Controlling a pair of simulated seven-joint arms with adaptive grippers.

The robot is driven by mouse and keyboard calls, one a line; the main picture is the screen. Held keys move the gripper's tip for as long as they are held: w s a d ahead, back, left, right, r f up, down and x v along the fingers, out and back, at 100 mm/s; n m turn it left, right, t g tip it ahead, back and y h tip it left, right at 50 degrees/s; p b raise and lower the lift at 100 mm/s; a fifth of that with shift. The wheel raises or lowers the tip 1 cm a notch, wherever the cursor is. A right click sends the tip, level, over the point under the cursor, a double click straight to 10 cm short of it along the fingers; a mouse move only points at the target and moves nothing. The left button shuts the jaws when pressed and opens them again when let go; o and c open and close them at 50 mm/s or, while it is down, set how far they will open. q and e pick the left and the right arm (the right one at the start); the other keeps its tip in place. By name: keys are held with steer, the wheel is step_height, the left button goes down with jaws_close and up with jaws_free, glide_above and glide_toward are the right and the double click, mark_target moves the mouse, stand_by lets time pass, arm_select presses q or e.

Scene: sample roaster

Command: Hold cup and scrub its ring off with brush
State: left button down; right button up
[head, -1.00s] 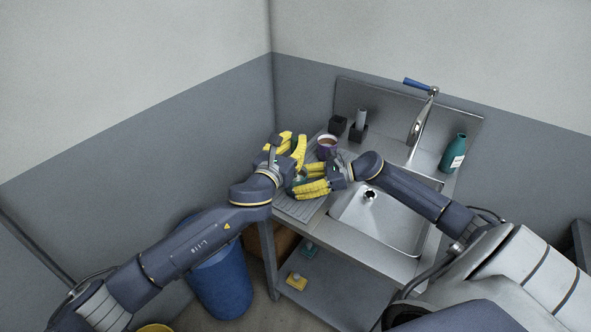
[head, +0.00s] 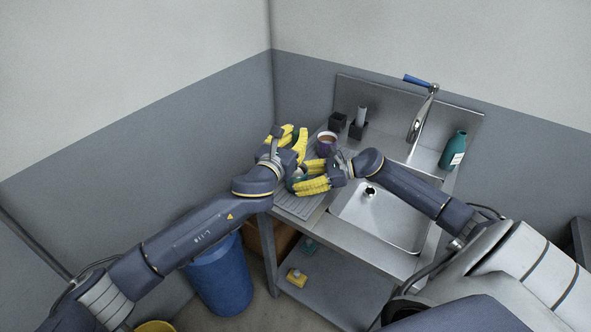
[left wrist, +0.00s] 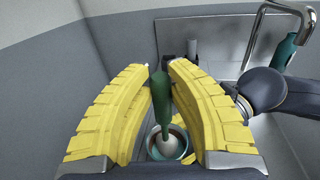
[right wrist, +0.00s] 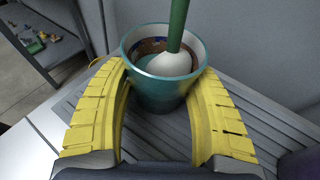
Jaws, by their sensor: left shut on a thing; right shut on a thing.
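The teal cup (right wrist: 158,92) stands between the yellow fingers of my right gripper (head: 312,178), which is shut on it over the ribbed drainboard. In the right wrist view a brown ring (right wrist: 152,46) shows on its inner wall. My left gripper (head: 290,140) is above the cup, shut on the green handle of the brush (left wrist: 161,100). The brush's pale, rounded head (right wrist: 169,64) is inside the cup, close to the ring; whether it touches the wall I cannot tell. In the head view the grippers mostly hide cup and brush.
A purple mug (head: 326,148) with brown contents stands just behind the grippers. Two dark holders (head: 357,131) stand at the back. The sink basin (head: 385,222), faucet (head: 421,118) and teal bottle (head: 453,150) are to the right. A blue bin (head: 220,277) stands on the floor at left.

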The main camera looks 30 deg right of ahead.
arm_select(q)
steer(key=shift+w+d+r, duration=0.15)
steer(key=shift+w+r, duration=0.05)
steer(key=shift+r, duration=0.15)
arm_select(e)
steer(key=shift+a, duration=0.1)
arm_select(q)
steer(key=shift+s, duration=0.1)
steer(key=shift+s+a+f, duration=0.3)
steer(key=shift+s+a, duration=0.45)
steer(key=shift+s+a+r, duration=0.1)
steer(key=shift+r, duration=0.05)
steer(key=shift+w+d+f, duration=0.25)
steer(key=shift+w+d, duration=0.3)
steer(key=shift+w, duration=0.2)
steer(key=shift+w+d+r, duration=0.15)
steer(key=shift+r, duration=0.3)
